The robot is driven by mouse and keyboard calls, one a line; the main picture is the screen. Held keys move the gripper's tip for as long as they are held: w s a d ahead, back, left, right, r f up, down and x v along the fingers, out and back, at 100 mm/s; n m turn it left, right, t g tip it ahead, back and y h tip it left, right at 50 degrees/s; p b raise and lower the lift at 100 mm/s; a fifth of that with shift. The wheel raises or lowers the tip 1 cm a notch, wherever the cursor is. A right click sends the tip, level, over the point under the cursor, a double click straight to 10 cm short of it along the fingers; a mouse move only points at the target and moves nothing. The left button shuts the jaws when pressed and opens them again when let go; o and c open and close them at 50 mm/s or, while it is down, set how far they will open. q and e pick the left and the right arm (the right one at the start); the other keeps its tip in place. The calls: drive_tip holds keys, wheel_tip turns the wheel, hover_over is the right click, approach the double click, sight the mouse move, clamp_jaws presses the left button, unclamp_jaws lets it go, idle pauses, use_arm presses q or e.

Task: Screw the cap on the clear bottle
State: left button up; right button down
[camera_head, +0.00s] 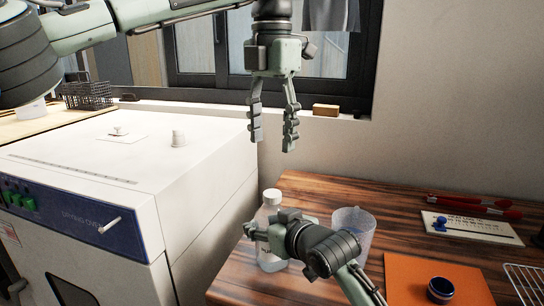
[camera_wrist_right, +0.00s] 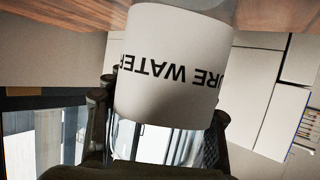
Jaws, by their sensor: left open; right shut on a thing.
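The clear bottle (camera_head: 270,262) stands at the left edge of the wooden table, beside the oven. A white cap-like top (camera_head: 272,196) sits on its neck; I cannot tell how tightly. My right gripper (camera_head: 262,230) is shut around the bottle's body and hides part of it. In the right wrist view, the bottle's white label (camera_wrist_right: 175,65) reads upside down between the fingers. My left gripper (camera_head: 273,140) is open and empty, fingers pointing down, above the bottle and apart from it.
A clear beaker (camera_head: 353,222) stands just right of the bottle. The white drying oven (camera_head: 70,175) borders the left. An orange mat (camera_head: 430,272) carries a dark blue round item (camera_head: 440,289). Red-handled tools (camera_head: 480,206), a white card (camera_head: 475,229) and a wire rack (camera_head: 525,282) lie right.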

idle(0.4)
drive_tip(key=shift+c, duration=2.4)
unclamp_jaws()
drive_tip(key=v, duration=1.2)
drive_tip(key=shift+f, duration=0.1)
